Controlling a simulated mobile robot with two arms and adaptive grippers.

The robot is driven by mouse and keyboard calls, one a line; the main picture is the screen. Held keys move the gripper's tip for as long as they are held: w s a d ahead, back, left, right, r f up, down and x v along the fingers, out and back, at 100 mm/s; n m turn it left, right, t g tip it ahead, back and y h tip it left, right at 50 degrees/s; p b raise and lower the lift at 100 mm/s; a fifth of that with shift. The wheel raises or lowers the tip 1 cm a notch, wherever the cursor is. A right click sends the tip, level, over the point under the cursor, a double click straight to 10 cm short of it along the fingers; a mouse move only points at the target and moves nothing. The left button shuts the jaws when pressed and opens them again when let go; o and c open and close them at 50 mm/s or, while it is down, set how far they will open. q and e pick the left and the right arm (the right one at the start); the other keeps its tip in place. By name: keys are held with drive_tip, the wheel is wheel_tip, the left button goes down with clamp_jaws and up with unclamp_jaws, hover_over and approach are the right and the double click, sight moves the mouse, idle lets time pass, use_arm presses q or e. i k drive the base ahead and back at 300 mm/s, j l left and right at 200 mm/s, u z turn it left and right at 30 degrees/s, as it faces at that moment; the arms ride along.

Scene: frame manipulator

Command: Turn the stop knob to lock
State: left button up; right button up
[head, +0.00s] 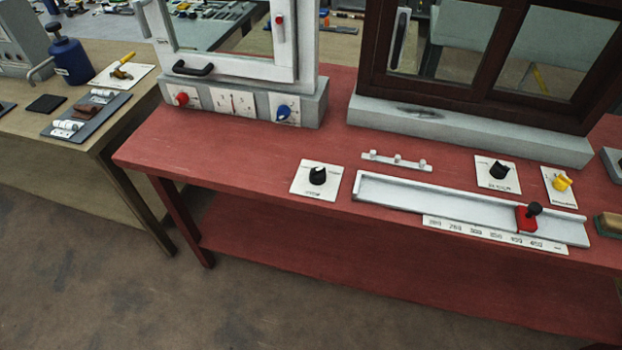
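A red sliding block with a black knob (534,209) sits near the right end of a pale rail (440,203) on the red table. Other knobs stand on white plates: a black knob (318,176) left of the rail, another black knob (499,170) behind the rail, and a yellow knob (562,183) at the right. The plate lettering is too small to read, so I cannot tell which one is labelled the stop knob. Neither of my grippers is in view.
A white frame (304,50) on a grey base carries a red knob (182,98) and a blue knob (283,111). A dark brown window frame (480,98) stands at the back right. A numbered scale strip (490,236) lies before the rail. The red table's left part (200,145) is clear.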

sight(317, 176)
drive_tip(key=i+l+u, duration=0.1)
drive_tip(key=l, duration=0.3)
drive_tip(key=i+l+u, duration=0.1)
drive_tip(key=l, duration=0.3)
drive_tip(key=i+l+u, duration=0.15)
drive_tip(key=l, duration=0.3)
drive_tip(key=i, duration=0.1)
